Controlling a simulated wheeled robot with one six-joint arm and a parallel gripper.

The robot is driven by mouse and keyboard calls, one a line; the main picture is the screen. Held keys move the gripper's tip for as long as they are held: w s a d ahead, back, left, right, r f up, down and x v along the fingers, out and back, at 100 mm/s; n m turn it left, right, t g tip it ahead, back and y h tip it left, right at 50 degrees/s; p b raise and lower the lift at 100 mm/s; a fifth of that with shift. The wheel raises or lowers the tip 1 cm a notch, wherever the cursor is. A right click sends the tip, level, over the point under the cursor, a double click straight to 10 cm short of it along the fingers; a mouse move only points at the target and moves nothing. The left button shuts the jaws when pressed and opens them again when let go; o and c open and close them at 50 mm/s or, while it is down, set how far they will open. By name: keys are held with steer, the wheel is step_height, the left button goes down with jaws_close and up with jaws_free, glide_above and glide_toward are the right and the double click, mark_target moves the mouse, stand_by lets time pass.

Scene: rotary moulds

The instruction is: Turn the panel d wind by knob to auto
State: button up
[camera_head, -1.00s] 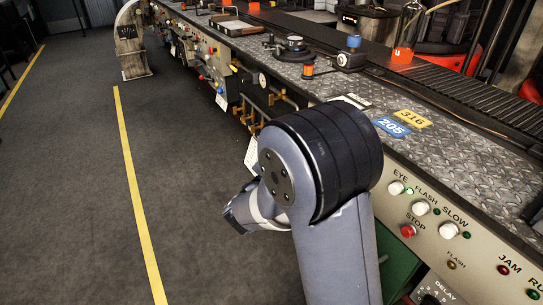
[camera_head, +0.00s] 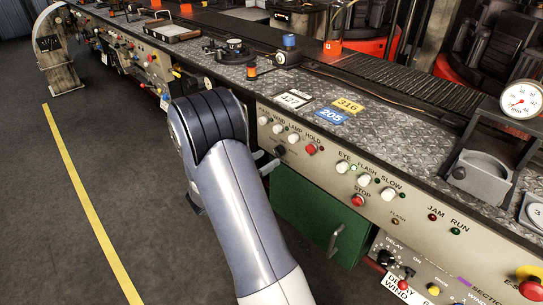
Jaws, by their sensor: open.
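A cream control panel (camera_head: 330,158) with WIND, LAMP and HOLD lettering runs along the bench front. A small dark knob (camera_head: 281,150) sits below the WIND lettering; its setting is too small to read. I cannot read a panel letter, so I cannot tell for certain that this is the wind by knob. Two grey fingertips of my gripper (camera_head: 266,161) show past the right side of my arm, apart from each other, just left of and below that knob in the picture. The gripper looks open and empty; most of it is hidden behind my arm.
White buttons and a red button (camera_head: 358,200) sit right of the knob. A green cabinet door (camera_head: 310,225) is below. A lower panel with a DELAY knob (camera_head: 386,257) is at bottom right. The floor left of the yellow line (camera_head: 90,205) is clear.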

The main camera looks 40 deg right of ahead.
mark_target(276, 154)
steer(key=shift+w+d, duration=0.15)
steer(key=shift+d, duration=1.9)
steer(key=shift+c, duration=0.2)
steer(key=c, duration=0.9)
